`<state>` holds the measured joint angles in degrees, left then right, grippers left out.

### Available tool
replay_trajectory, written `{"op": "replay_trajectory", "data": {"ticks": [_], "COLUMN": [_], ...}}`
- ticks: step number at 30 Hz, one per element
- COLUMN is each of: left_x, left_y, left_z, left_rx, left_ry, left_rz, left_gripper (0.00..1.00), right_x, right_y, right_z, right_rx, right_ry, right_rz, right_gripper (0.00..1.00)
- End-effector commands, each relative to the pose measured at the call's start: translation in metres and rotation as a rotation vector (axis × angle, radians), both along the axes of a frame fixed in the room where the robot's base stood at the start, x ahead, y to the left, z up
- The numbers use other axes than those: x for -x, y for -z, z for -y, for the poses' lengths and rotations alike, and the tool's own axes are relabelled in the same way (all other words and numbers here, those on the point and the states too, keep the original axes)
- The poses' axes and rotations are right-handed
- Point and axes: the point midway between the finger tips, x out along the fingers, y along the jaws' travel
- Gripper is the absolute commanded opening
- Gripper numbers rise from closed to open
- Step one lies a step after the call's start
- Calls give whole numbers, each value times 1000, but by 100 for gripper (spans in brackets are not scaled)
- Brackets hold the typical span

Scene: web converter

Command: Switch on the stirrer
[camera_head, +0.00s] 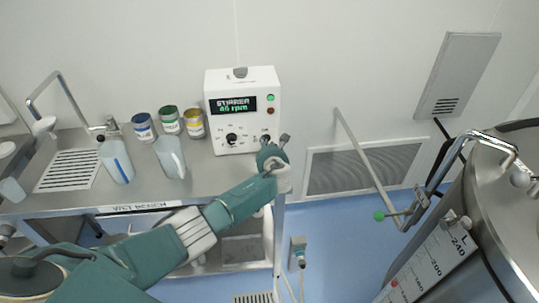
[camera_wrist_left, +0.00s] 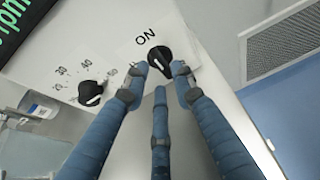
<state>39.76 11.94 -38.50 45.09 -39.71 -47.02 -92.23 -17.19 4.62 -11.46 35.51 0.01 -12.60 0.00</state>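The stirrer control box (camera_head: 242,110) is white and stands on the steel bench by the wall. Its display (camera_head: 232,104) reads STIRRER and 40 rpm in green. A green lamp (camera_head: 270,98) looks lit, above a dark red one. Its black ON knob (camera_wrist_left: 158,58) is at the lower right of the panel, under the printed word ON. A second black knob (camera_wrist_left: 91,92) with a number scale is to the left. My left gripper (camera_wrist_left: 161,78) is open, its fingertips parted around the near side of the ON knob. Contact is unclear. My right gripper is out of view.
Several cans (camera_head: 168,120) and two translucent jugs (camera_head: 170,157) stand on the bench (camera_head: 215,175) left of the box, near a sink tap (camera_head: 62,88). A large steel tank (camera_head: 510,200) stands at the right.

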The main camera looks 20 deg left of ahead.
Motion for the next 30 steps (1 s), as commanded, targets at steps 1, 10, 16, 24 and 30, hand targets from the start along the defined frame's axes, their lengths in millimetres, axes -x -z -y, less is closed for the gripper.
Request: {"op": "replay_trajectory", "data": {"ticks": [1, 10, 16, 24, 30], "left_x": [5, 38, 58, 70, 70], "left_y": [-2, -18, -28, -33, -33], "left_z": [4, 24, 37, 43, 43], "left_rx": [1, 1, 0, -2, -1], "left_ry": [2, 2, 1, 0, 0], "left_rz": [2, 0, 0, -3, -2], "left_gripper": [26, 26, 26, 26, 26], "right_x": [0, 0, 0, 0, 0], "right_y": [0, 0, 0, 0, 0], "right_z": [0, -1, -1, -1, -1], "right_rx": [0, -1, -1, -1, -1], "right_ry": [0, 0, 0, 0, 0], "right_rz": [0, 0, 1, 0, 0], "right_gripper": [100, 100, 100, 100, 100]}}
